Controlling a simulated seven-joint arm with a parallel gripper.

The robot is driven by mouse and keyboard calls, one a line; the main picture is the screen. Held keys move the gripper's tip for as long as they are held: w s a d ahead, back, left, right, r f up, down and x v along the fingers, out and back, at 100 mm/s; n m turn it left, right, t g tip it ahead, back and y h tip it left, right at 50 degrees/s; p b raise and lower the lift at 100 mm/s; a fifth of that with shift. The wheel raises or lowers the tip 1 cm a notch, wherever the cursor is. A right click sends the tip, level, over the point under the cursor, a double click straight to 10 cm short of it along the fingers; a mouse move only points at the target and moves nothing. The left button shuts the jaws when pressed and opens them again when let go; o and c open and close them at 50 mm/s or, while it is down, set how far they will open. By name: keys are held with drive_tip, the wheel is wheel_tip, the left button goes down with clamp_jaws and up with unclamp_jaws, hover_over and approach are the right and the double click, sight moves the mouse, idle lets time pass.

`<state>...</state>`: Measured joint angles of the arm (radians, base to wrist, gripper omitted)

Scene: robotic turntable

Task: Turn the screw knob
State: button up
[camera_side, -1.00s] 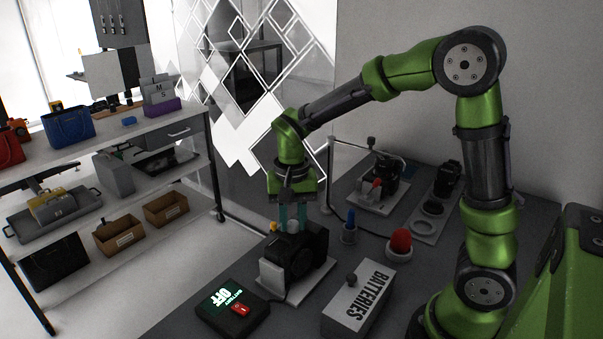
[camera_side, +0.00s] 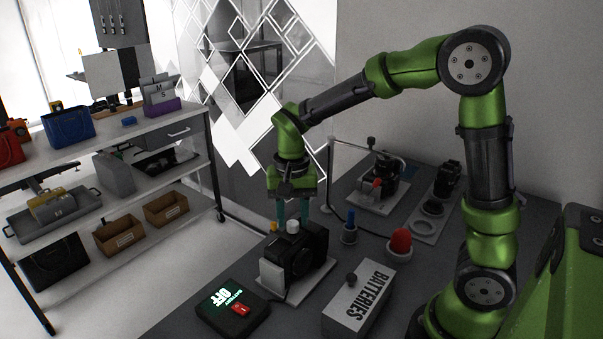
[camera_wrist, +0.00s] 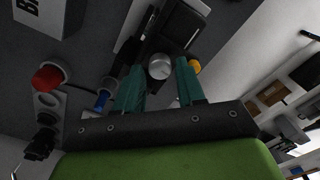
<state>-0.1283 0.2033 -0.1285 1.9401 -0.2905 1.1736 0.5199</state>
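A black camera-like device (camera_side: 301,252) stands on a light base plate on the table. A small pale round knob (camera_side: 293,227) is on its top; I take it to be the screw knob. It shows as a silver disc in the wrist view (camera_wrist: 159,67). My gripper (camera_side: 292,217) points down just above the device. Its two teal fingers are apart, one on each side of the knob in the wrist view, with visible gaps and nothing held. A small yellow-orange part (camera_side: 274,227) is beside the knob, also seen in the wrist view (camera_wrist: 194,66).
A red domed button (camera_side: 400,241) and a blue-topped part (camera_side: 350,222) stand to the right. A grey BATTERIES box (camera_side: 359,298) and a black switch box reading OFF (camera_side: 232,308) are in front. A device on a plate (camera_side: 378,188) stands behind.

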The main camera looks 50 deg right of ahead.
sight(292, 222)
wheel_tip(292, 222, up, 16)
idle(0.3)
drive_tip(key=s+a+f+n+t+y, duration=0.1)
drive_tip(key=s+f+n+t, duration=0.1)
drive_tip(key=s, duration=0.4)
drive_tip(key=s+a+f+n+t+y, duration=0.1)
drive_tip(key=s+f+n+t, duration=0.2)
drive_tip(key=s+t, duration=0.2)
drive_tip(key=shift+s+a+f+n, duration=0.25)
drive_tip(key=shift+s+a+n, duration=0.15)
drive_tip(key=shift+s, duration=0.55)
